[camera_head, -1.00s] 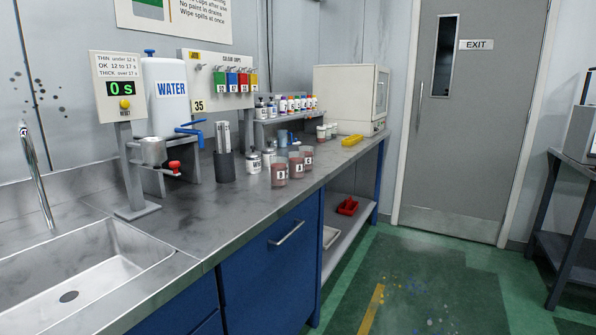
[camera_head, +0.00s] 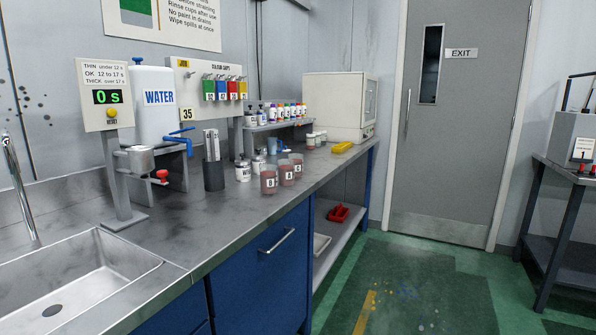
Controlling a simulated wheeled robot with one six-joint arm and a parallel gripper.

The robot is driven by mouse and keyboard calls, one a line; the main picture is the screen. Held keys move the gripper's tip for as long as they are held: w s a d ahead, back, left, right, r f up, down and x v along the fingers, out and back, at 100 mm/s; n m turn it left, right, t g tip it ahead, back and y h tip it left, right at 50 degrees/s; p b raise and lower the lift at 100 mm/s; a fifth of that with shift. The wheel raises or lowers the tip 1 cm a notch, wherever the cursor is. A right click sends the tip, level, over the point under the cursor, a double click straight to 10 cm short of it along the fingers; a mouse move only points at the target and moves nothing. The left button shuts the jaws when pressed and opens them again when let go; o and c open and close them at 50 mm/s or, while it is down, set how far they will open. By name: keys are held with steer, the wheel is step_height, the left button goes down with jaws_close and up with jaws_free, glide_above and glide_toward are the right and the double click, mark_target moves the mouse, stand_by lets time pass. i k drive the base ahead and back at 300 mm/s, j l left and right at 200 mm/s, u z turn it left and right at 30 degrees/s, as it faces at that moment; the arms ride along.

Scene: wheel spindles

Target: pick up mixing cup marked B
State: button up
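Three clear mixing cups with reddish-brown contents and white letter labels stand upright close together on the steel counter. The nearest cup (camera_head: 268,180) carries a label that appears to read B. The cup just behind it to the right (camera_head: 286,173) seems to read A. The rearmost cup (camera_head: 297,164) seems to read C. The letters are small. The cups partly overlap in view. My gripper is not in view.
Small metal tins (camera_head: 243,171) and a dark cylinder (camera_head: 213,173) stand left of the cups. A blue jug (camera_head: 272,148) is behind them. The sink (camera_head: 75,285) is at the left front. Counter front of the cups is clear, as is the green floor (camera_head: 420,290).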

mark_target(267, 173)
steer(key=i+l+u, duration=0.1)
steer(key=i+l, duration=0.3)
steer(key=i, duration=0.3)
steer(key=i+l+u, duration=0.1)
steer(key=i+l, duration=0.35)
steer(key=i, duration=0.2)
steer(key=i+l, duration=0.5)
steer(key=i, duration=0.15)
steer(key=i+j+u, duration=0.05)
